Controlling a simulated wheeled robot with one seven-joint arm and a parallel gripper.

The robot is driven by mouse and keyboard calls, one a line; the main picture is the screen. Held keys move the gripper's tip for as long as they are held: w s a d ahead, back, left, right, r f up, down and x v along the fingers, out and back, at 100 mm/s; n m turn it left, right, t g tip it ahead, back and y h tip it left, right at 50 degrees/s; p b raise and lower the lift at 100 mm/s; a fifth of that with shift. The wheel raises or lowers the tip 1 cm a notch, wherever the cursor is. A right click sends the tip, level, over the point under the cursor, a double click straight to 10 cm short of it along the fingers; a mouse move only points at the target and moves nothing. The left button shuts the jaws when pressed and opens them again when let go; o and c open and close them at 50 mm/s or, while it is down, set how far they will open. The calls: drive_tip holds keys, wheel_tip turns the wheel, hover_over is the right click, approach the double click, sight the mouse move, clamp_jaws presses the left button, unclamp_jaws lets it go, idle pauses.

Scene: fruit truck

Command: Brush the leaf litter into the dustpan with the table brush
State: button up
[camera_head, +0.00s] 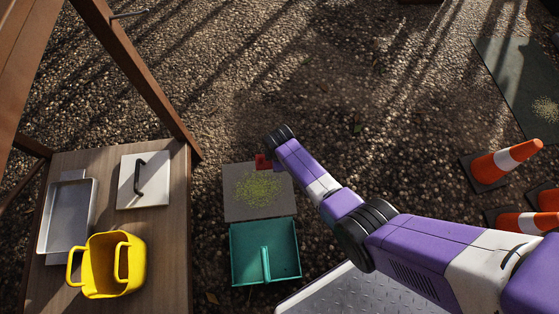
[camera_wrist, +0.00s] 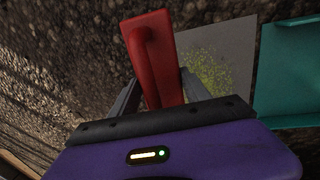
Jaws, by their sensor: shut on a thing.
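My gripper (camera_wrist: 158,92) is shut on the red table brush (camera_wrist: 152,62), with one finger on each side of it. In the head view the brush (camera_head: 262,162) shows as a small red patch at the top edge of a grey mat (camera_head: 234,210); my arm hides the rest. The brush's bristles are not visible. The yellow-green leaf litter (camera_head: 258,187) lies spread over the middle of the mat and also shows in the wrist view (camera_wrist: 215,72), right of the brush. The teal dustpan (camera_head: 240,262) lies at the mat's near edge.
A wooden table (camera_head: 165,250) at left holds a metal tray (camera_head: 48,240), a white board with a black handle (camera_head: 153,195) and a yellow bucket (camera_head: 112,283). A dark mat (camera_head: 510,85) lies far right. Gravel beyond my gripper is clear.

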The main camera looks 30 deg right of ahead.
drive_tip(key=shift+s+a+f, duration=0.1)
drive_tip(key=shift+s+f, duration=0.3)
drive_tip(key=shift+f, duration=0.15)
drive_tip(key=shift+s+a+f, duration=0.1)
drive_tip(key=shift+s+f, duration=0.25)
drive_tip(key=shift+f, duration=0.2)
wheel_tip(320, 180, down, 6)
drive_tip(key=b, duration=0.6)
drive_tip(key=shift+r, duration=0.15)
drive_tip(key=shift+f, duration=0.9)
